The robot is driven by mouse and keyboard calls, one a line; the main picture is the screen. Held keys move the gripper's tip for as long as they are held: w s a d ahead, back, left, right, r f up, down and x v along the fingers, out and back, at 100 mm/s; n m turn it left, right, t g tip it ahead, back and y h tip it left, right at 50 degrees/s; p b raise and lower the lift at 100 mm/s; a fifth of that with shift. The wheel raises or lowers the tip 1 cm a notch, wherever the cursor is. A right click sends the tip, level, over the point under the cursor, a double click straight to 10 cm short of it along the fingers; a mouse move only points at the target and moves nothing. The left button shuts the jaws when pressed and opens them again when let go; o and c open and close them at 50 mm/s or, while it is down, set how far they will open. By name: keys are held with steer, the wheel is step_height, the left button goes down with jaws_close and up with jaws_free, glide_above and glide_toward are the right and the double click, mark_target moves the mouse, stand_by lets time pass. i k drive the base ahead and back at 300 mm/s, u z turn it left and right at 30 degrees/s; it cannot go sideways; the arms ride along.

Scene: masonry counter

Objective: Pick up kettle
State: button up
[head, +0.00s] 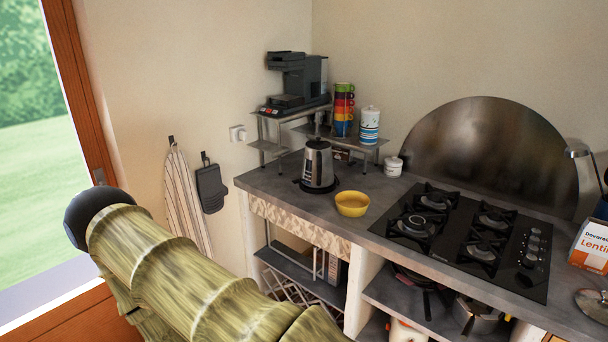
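The kettle (318,166) is silver and black and stands upright on a dark base on the grey counter, left of the stove. A yellow bowl (352,204) sits in front of it and to its right, near the counter's front edge. A large part of my arm, with a wood-like pattern, crosses the lower left of the head view, in front of the counter and apart from the kettle. My gripper does not show in this view.
Behind the kettle, a metal shelf (371,141) bears a coffee machine (303,78), stacked coloured cups (344,105) and a canister (370,126). A white jar (393,166) stands near the gas stove (466,235). A lentil box (594,246) is at the right edge.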

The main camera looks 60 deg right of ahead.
mark_target(318, 167)
steer(key=u, duration=0.15)
steer(key=i, duration=1.35)
steer(key=z, duration=0.75)
steer(key=i, duration=0.9)
steer(key=z, duration=1)
